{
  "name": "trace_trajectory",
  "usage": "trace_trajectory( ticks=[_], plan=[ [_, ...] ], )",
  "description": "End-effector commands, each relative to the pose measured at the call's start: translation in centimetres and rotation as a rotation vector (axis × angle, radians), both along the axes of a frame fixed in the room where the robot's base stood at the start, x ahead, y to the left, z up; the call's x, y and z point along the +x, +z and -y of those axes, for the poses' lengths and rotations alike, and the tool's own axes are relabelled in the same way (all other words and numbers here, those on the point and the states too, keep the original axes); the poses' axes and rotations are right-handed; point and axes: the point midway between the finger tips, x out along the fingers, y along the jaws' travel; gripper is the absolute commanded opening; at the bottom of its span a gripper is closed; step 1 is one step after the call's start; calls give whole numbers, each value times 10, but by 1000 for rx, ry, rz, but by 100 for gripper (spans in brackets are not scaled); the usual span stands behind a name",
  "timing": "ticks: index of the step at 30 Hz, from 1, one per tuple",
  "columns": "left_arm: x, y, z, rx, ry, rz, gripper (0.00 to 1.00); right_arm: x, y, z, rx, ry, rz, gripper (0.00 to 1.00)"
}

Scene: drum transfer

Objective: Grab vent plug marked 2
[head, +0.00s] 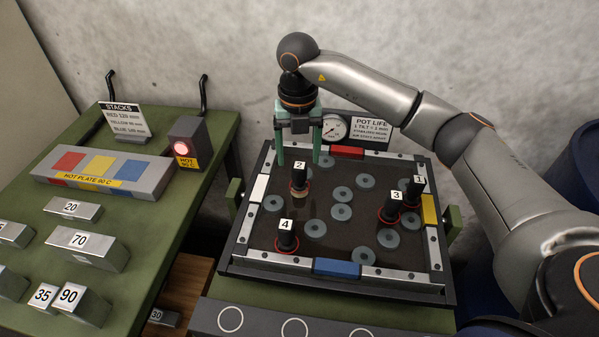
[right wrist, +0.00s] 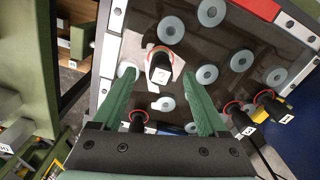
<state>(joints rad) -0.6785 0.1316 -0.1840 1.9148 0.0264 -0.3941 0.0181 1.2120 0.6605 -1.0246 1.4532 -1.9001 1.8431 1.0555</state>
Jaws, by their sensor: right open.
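The vent plug marked 2 (head: 299,176) stands upright in the dark tray on the right, a black cylinder with a white label on top and a reddish ring at its base. It also shows in the right wrist view (right wrist: 158,68), between and beyond the fingers. My right gripper (head: 297,160) is open and empty, its green fingers pointing down above and behind the plug, apart from it. Plug 4 (head: 287,236) stands nearer the front, and plugs 3 (head: 391,205) and 1 (head: 415,190) stand together at the right. My left gripper is not in view.
The tray (head: 240,262) has a raised pale rim with coloured blocks and several grey discs inside. A gauge (head: 334,128) and a sign (head: 371,129) stand behind it. The green table (head: 150,222) at left holds metal blocks, a hot plate (head: 103,172) and a lit red lamp (head: 181,148).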

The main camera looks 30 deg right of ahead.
Motion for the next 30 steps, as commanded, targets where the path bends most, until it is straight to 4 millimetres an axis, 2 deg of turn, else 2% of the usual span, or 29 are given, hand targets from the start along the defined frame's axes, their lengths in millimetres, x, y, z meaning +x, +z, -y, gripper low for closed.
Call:
trace_trajectory(
  ticks=[7,15,24,30],
  plan=[
    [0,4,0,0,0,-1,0,-2,-20,0,0,1,-3,76],
    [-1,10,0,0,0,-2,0,-5,-58,0,2,1,-1,76],
    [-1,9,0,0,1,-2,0,-5,-62,0,2,2,1,76],
    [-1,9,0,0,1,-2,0,-5,-62,0,2,2,1,54]
  ],
)
